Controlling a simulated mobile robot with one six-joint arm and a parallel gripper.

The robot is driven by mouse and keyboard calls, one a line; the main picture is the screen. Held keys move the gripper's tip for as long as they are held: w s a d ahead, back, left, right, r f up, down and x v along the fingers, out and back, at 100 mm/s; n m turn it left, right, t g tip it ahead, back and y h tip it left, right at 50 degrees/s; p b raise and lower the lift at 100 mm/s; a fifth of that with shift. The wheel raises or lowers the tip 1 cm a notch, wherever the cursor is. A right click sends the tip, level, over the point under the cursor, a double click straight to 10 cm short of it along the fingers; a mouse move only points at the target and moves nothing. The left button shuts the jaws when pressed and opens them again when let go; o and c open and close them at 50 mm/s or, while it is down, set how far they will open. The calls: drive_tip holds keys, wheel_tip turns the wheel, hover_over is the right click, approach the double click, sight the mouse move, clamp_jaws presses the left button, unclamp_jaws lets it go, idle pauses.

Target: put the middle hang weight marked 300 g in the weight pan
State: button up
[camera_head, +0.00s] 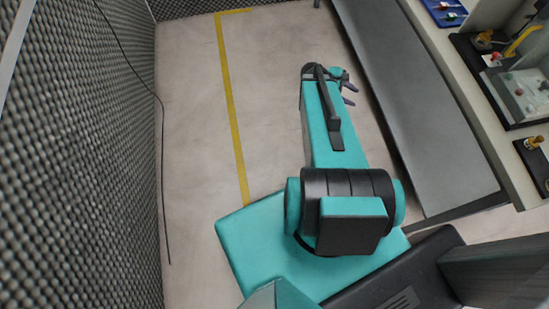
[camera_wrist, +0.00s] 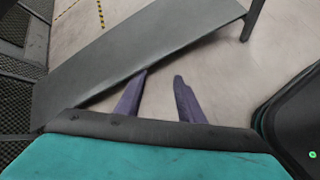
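My gripper (camera_head: 349,93) is over the bare floor beside the long grey surface, well away from the bench at the right. In the wrist view its two purple fingers (camera_wrist: 162,77) are apart with nothing between them. A small brass-coloured piece (camera_head: 534,142) stands on a dark base at the right edge of the head view. Another brass-coloured piece (camera_head: 484,40) is farther up the bench. Both look like weights, but no 300 g mark can be read. I cannot make out the weight pan for certain. The wrist view shows no weights.
The pale bench (camera_head: 462,75) carries a blue tray (camera_head: 437,14) with small coloured pieces and a dark tray (camera_head: 468,52) holding a clear-sided box (camera_head: 522,96). A long grey surface (camera_head: 412,100) lies between my arm and the bench. A foam wall (camera_head: 75,150) stands left; floor (camera_head: 188,120) is clear.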

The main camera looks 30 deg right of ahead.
drive_tip(key=s+a+f+m+y, duration=0.2)
drive_tip(key=a+f, duration=0.3)
drive_tip(key=a, duration=0.6)
drive_tip(key=s+a+f+m+y, duration=0.25)
drive_tip(key=a+f, duration=0.35)
drive_tip(key=a, duration=0.4)
drive_tip(key=s+a+f+m+g+y, duration=0.1)
drive_tip(key=s+a, duration=0.3)
drive_tip(key=a, duration=0.5)
drive_tip(key=s+a+f+m+g+y, duration=0.2)
drive_tip(key=s+a, duration=0.3)
drive_tip(key=a, duration=0.5)
drive_tip(key=shift+a+f+y, duration=0.2)
drive_tip(key=shift+f+y, duration=0.55)
drive_tip(key=shift+f, duration=0.05)
drive_tip(key=shift+c, duration=0.5)
drive_tip(key=shift+d, duration=0.1)
